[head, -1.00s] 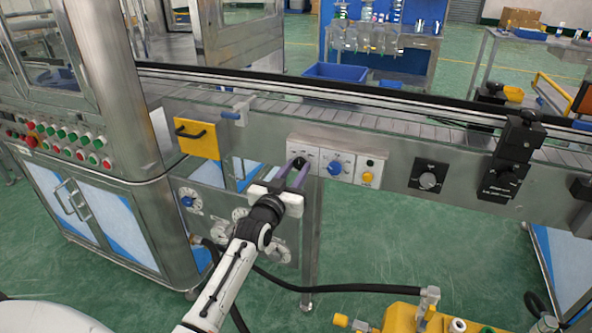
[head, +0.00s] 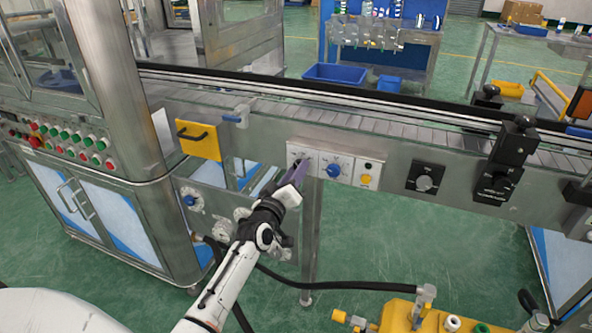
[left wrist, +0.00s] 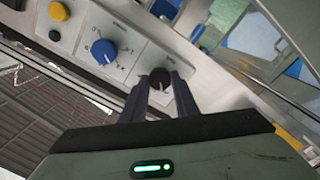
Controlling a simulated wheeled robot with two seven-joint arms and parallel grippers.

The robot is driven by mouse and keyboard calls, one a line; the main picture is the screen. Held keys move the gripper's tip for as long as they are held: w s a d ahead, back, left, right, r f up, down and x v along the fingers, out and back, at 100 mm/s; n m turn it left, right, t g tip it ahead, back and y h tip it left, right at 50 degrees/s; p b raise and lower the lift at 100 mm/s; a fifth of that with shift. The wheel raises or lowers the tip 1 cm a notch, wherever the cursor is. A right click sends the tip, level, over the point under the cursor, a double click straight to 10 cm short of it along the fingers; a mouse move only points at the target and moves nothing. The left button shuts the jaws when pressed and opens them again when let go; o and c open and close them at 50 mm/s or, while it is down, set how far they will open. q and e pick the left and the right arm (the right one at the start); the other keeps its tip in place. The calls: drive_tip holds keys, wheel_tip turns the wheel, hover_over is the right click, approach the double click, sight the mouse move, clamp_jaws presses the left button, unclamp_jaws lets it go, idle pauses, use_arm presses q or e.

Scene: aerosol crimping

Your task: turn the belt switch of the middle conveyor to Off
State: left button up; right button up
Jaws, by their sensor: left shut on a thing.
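The belt switch is a round black knob (left wrist: 159,78) on a light control plate (left wrist: 140,60) on the side of the middle conveyor (head: 390,140). In the left wrist view the knob sits between the two dark fingertips of my left gripper (left wrist: 161,87), with a pale pointer line on it. In the head view the left gripper (head: 297,168) is rolled, its purple fingers reaching the plate's left part, and it mostly hides the knob. The jaws are shut on the knob. The label by it is too small to read. My right gripper is not in view.
Right of the switch are a blue knob (head: 333,170), a yellow button (head: 366,179) and a black dial box (head: 425,178). A yellow handled box (head: 197,139) is to the left. Valves and a dark hose lie below.

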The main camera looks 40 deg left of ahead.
use_arm(q)
drive_tip(key=shift+n, duration=0.7)
drive_tip(key=shift+f, duration=0.1)
drive_tip(key=o, duration=1.1)
drive_tip(key=shift+c, duration=0.2)
drive_tip(key=v, duration=1)
drive_tip(key=shift+s+n+p, duration=0.2)
drive_tip(key=shift+n+p, duration=0.1)
drive_tip(key=shift+p, duration=0.1)
